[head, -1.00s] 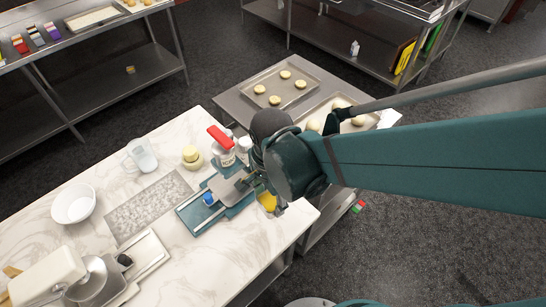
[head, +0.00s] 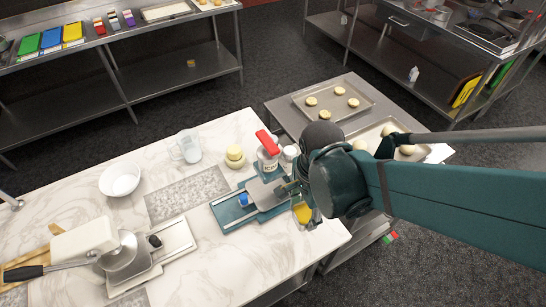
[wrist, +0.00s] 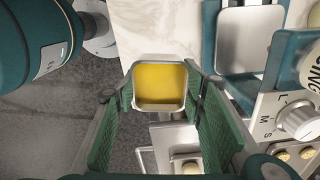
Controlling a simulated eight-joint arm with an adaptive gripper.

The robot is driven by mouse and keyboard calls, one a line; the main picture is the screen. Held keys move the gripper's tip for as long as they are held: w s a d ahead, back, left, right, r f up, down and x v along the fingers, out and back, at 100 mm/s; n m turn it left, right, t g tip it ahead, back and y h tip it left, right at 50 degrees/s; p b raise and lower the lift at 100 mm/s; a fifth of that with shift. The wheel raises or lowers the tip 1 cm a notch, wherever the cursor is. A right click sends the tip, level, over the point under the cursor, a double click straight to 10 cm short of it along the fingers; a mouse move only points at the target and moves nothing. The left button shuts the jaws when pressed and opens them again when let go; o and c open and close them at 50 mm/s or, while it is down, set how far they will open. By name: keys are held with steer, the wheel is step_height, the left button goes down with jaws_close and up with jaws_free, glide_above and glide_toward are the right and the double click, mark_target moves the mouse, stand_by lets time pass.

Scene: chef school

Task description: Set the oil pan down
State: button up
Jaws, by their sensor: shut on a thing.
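The oil pan (wrist: 160,80) is a small, square, light-rimmed pan with yellow oil in it. In the wrist view it sits between the green-padded fingers of my gripper (wrist: 158,94), which is shut on it. In the head view the yellow of the pan (head: 302,212) shows just under my gripper (head: 299,198), near the right end of the marble counter (head: 205,265). The pan looks about level. I cannot tell whether its base touches the counter. My wrist and arm hide part of the area around it.
A teal device with a metal plate (head: 233,213) and a dial (wrist: 300,121) stands close beside the pan. Trays of dough (head: 368,103) lie on the steel table beyond. The counter's front middle is bare.

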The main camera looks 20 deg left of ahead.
mark_target(306, 214)
steer(key=shift+r, duration=0.2)
step_height(306, 214, up, 16)
steer(key=r, duration=0.1)
steer(key=w+a+r+p, duration=0.1)
steer(key=w+a+r, duration=0.3)
steer(key=w+a, duration=0.6)
steer(key=w+a+r+p, duration=0.1)
steer(key=w+a+r, duration=0.2)
steer(key=w+a, duration=0.7)
steer(key=w+a+f+n+p, duration=0.1)
steer(key=w+a+f, duration=0.2)
steer(key=w+a, duration=0.65)
steer(key=w+a+f+n+p, duration=0.1)
steer(key=w+a+f, duration=0.35)
steer(key=a, duration=0.75)
step_height(306, 214, down, 17)
steer(key=w, duration=0.1)
steer(key=shift+w+d+r, duration=0.2)
steer(key=shift+f, duration=0.1)
steer(key=shift+f, duration=3.05)
